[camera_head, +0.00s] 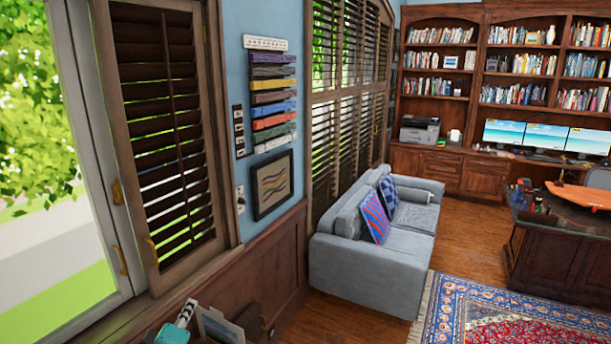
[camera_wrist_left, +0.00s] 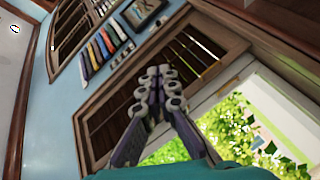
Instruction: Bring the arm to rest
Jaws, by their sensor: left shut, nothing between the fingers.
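My left gripper (camera_head: 187,311) shows at the bottom edge of the head view, with a teal part of my arm (camera_head: 172,335) below it. Only a small piece of the arm is in the picture. In the left wrist view the left gripper (camera_wrist_left: 161,84) points up the middle, its grey jointed fingers together with nothing between them. A teal part of my arm (camera_wrist_left: 190,171) fills the bottom of that view. The gripper appears apart from the window and wall. My right gripper is in neither view.
A shuttered window (camera_head: 165,140) stands at the left, beside an open pane. A framed object (camera_head: 219,327) is near the gripper at the bottom. A grey sofa (camera_head: 365,272), rug (camera_head: 445,315) and desk (camera_head: 560,262) lie farther right. Bare wood floor shows between them.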

